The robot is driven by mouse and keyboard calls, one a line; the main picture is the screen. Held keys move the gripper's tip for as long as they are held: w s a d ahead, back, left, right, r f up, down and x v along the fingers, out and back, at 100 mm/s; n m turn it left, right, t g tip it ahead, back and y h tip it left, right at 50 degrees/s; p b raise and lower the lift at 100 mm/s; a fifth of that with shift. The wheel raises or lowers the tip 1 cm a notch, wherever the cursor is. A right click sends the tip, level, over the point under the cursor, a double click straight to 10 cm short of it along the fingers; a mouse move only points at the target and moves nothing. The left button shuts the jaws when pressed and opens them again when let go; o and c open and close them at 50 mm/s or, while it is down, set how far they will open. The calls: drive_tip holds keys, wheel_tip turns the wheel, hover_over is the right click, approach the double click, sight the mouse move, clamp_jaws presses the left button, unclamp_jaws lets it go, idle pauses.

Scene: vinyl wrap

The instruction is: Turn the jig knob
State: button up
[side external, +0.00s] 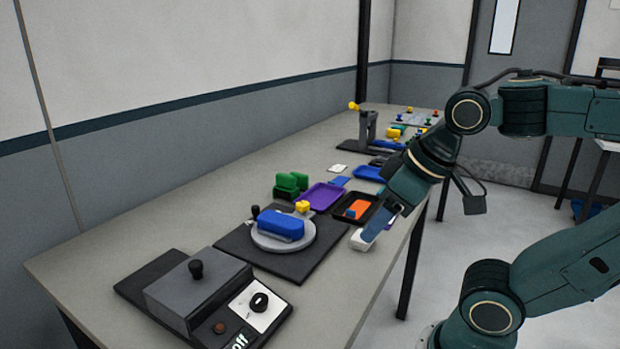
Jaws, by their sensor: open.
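A jig with a dark base plate (322,248) carries a round grey disc (262,243), with a blue block (281,225) on top. A small black knob (255,211) stands behind the blue block at its left. A yellow piece (302,206) shows behind it at the right. I cannot tell which of these is the jig knob. My gripper (372,231) is at the table's front edge, right of the jig and apart from it. It points down, looks empty, and its jaws are open, though the finger gap is hard to see.
A grey box with a black knob (196,268) and a white dial panel (259,305) stand at the near end. Green blocks (290,184), a purple tray (322,196) and a black tray (345,217) with an orange piece lie beyond the jig. A grey stand (368,128) is farther back.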

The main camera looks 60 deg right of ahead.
drive_tip(key=w+d+r+m+g+h, duration=0.15)
drive_tip(key=w+d+r+m, duration=0.3)
drive_tip(key=w, duration=0.45)
drive_tip(key=m+g+h, duration=0.3)
drive_tip(key=m+g, duration=0.1)
drive_tip(key=m, duration=1)
hover_over(303, 203)
drive_tip(key=a, duration=0.6)
wheel_tip(303, 203, down, 9)
drive_tip(key=shift+w+n, duration=0.1)
drive_tip(key=shift+n, duration=0.15)
drive_tip(key=x, duration=1.3)
drive_tip(key=shift+d+f, duration=0.15)
drive_tip(key=shift+f, duration=0.15)
drive_tip(key=shift+c, duration=0.5)
